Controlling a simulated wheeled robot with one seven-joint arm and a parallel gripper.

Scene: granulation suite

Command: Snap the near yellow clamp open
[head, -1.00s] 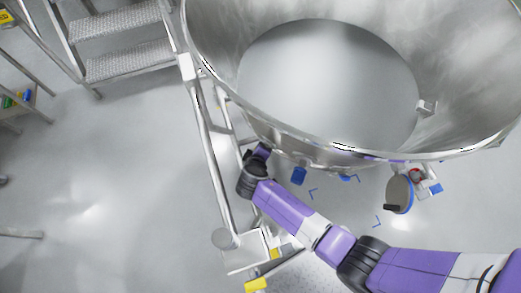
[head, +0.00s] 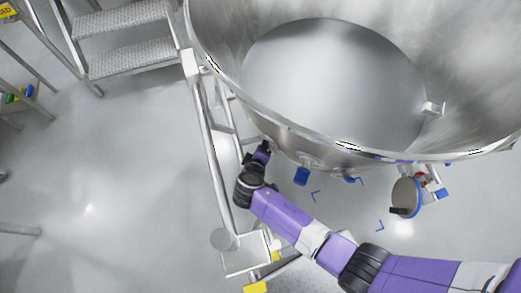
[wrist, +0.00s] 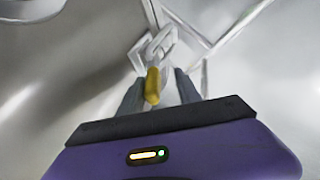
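The yellow clamp handle (wrist: 153,86) shows in the wrist view, joined to a pale metal clamp body (wrist: 155,48) above it. My gripper (wrist: 158,88) is open, with one dark finger on each side of the yellow handle. Gaps show beside the handle, wider on the right; I cannot tell how deep it sits between the fingers. In the head view my gripper (head: 262,153) is just outside the vessel's lower left rim. The clamp cannot be made out in that view.
The large steel vessel (head: 478,115) fills the upper right. Steel steps (head: 125,62) with a rail (head: 212,150) stand close on my gripper's left. A round hatch (head: 405,197) and a blue fitting (head: 301,176) sit below the rim. Open floor (head: 100,180) lies left.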

